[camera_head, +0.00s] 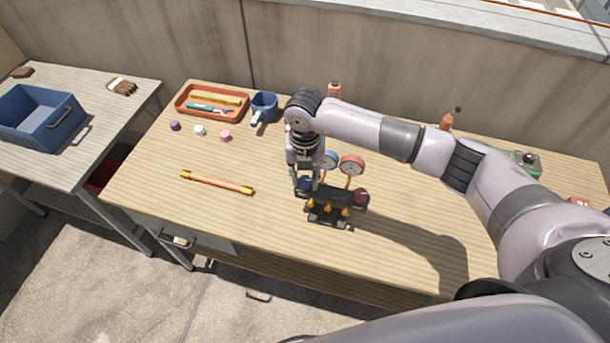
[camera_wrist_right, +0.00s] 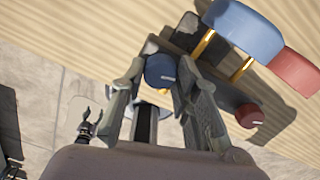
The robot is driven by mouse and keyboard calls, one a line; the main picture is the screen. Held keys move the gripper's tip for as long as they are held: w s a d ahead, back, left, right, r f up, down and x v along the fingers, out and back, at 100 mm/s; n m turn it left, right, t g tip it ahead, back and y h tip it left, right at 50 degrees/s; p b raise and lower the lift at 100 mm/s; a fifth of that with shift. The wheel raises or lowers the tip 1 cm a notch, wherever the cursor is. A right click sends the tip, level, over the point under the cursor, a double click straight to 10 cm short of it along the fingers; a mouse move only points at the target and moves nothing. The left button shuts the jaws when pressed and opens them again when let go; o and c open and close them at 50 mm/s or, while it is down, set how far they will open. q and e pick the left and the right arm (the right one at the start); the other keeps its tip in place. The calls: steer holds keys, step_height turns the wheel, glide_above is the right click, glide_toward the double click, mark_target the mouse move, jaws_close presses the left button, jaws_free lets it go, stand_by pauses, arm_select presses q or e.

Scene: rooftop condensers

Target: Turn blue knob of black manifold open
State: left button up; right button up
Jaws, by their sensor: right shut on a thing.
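The black manifold (camera_head: 334,196) stands on the wooden table, with a blue gauge (camera_head: 329,160) and a red gauge (camera_head: 351,165) at its back and brass fittings at its front. Its blue knob (camera_wrist_right: 160,70) sits between the fingers of my right gripper (camera_wrist_right: 157,82) in the right wrist view; the fingers are shut on it. In the head view my right gripper (camera_head: 306,184) comes down at the manifold's left end and mostly covers the blue knob. The red knob (camera_head: 360,197) is at the other end. Which way the blue knob is turned cannot be told. My left gripper is not in view.
An orange-yellow rod (camera_head: 217,182) lies left of the manifold. An orange tray (camera_head: 212,102), a blue mug (camera_head: 264,106) and small caps stand behind it. A blue crate (camera_head: 42,118) is on the left table. The table's front left is clear.

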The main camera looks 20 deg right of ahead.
steer(key=shift+c, duration=1)
steer(key=shift+f+n+b, duration=0.15)
steer(key=shift+n+b, duration=0.85)
steer(key=shift+b, duration=0.15)
steer(key=n+b, duration=0.8)
steer(key=b, duration=0.1)
steer(key=shift+f+n+b, duration=0.1)
steer(key=shift+n+b, duration=0.25)
steer(key=shift+n, duration=0.05)
steer(key=shift+r+n+b, duration=0.2)
steer(key=shift+n+b, duration=1.7)
steer(key=shift+n, duration=0.2)
steer(key=shift+r, duration=0.1)
